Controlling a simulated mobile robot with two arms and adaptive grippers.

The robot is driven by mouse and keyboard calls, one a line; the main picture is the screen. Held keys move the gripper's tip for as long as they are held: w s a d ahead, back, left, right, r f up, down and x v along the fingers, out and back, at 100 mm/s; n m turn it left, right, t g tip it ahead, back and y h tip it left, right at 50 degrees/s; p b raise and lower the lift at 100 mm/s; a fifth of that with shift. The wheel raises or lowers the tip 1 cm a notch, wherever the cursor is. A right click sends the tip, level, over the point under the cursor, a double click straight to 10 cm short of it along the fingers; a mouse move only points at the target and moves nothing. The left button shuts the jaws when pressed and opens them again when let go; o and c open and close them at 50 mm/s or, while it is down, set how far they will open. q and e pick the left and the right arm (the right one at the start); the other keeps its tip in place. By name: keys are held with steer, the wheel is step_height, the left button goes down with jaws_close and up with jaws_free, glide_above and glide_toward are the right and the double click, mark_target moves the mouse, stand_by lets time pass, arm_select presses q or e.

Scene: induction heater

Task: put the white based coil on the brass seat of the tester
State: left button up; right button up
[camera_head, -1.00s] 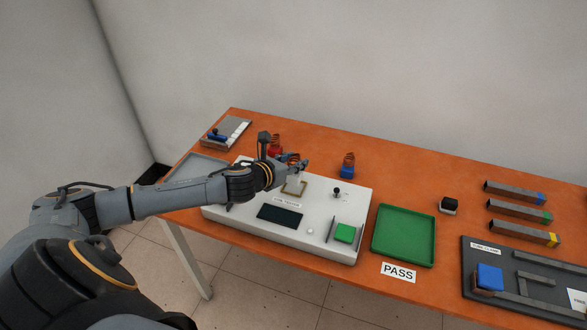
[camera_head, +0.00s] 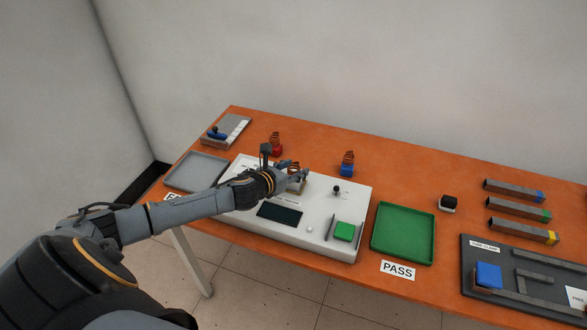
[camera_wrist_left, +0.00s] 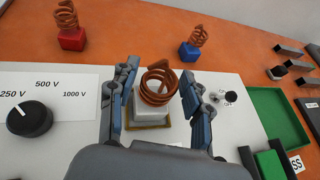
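The white based coil (camera_wrist_left: 158,98), a copper spiral on a white block, stands upright at the brass seat (camera_wrist_left: 148,126) in the left wrist view. The seat's rim shows around the block's lower edge. My left gripper (camera_wrist_left: 160,105) has one finger on each side of the block, with narrow gaps visible, so it looks open. In the head view the left gripper (camera_head: 297,176) is over the tester (camera_head: 318,236) and partly hides the coil and the seat. My right gripper is in neither view.
A red based coil (camera_head: 276,148) and a blue based coil (camera_head: 347,168) stand behind the tester. A black knob (camera_wrist_left: 29,119) and a small switch (camera_wrist_left: 222,97) are on its top. A green tray (camera_head: 404,234) lies right, a grey tray (camera_head: 190,172) left.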

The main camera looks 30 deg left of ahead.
arm_select(q)
steer(key=shift+r, duration=0.15)
steer(key=b+v, duration=0.1)
steer(key=v, duration=1.1)
steer(key=shift+s, duration=0.1)
stand_by(0.5)
